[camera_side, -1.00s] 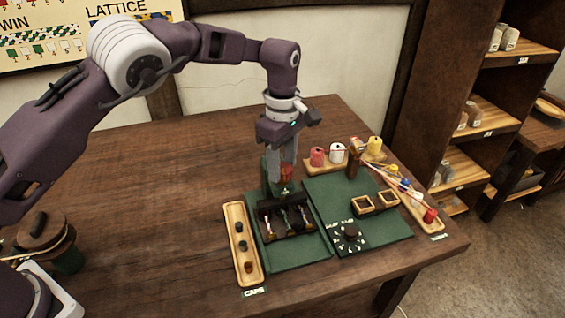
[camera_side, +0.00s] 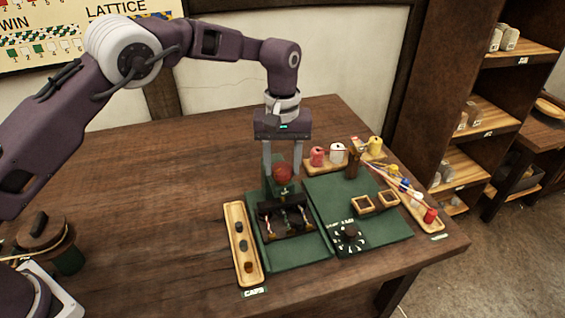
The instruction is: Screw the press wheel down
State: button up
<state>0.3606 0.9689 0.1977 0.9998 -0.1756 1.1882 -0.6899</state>
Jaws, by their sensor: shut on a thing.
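The press wheel (camera_side: 284,171) is a round red knob on top of the dark green press (camera_side: 271,194) at the back of the left green mat. My gripper (camera_side: 282,176) points straight down over it, with one finger on each side, shut on the wheel. The far finger tips are partly hidden by the wheel and press. Below the press, a dark block (camera_side: 285,218) holds several thin strands with light ends. How far down the wheel sits cannot be told from this view.
A wooden caps tray (camera_side: 241,243) lies left of the mat. The table's left is mostly clear.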

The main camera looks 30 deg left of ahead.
aim_at(282, 168)
jog(key=m, duration=0.4)
jog(key=shift+m, duration=0.3)
jog(key=m, duration=0.4)
jog(key=shift+m, duration=0.3)
jog(key=m, duration=0.4)
jog(key=shift+r, duration=0.1)
jog(key=shift+m, duration=2.3)
jog(key=o, duration=1.4)
notch_tip(282, 168, up, 7)
